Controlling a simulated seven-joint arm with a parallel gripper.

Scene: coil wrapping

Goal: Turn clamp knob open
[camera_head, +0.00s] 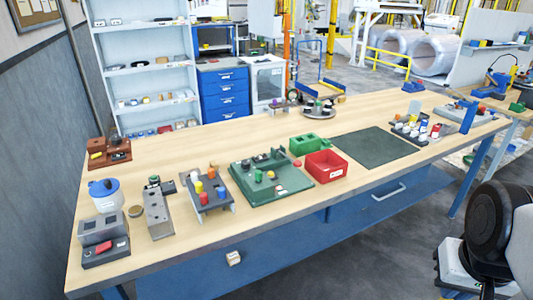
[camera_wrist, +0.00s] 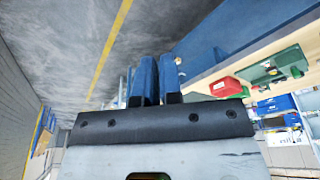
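A green fixture board (camera_head: 270,176) with small knobs and posts lies mid-table in the head view. A grey metal block fixture (camera_head: 158,214) stands to its left, with a small dark and green part (camera_head: 153,182) at its far end. I cannot tell which part is the clamp knob. In the head view only part of my arm shows at lower right; the gripper is out of sight there.
A red bin (camera_head: 325,164) and a green box (camera_head: 304,144) stand beside the board, near a dark green mat (camera_head: 374,146). A rack of coloured parts (camera_head: 207,190) stands between block and board. Bare tabletop lies behind them.

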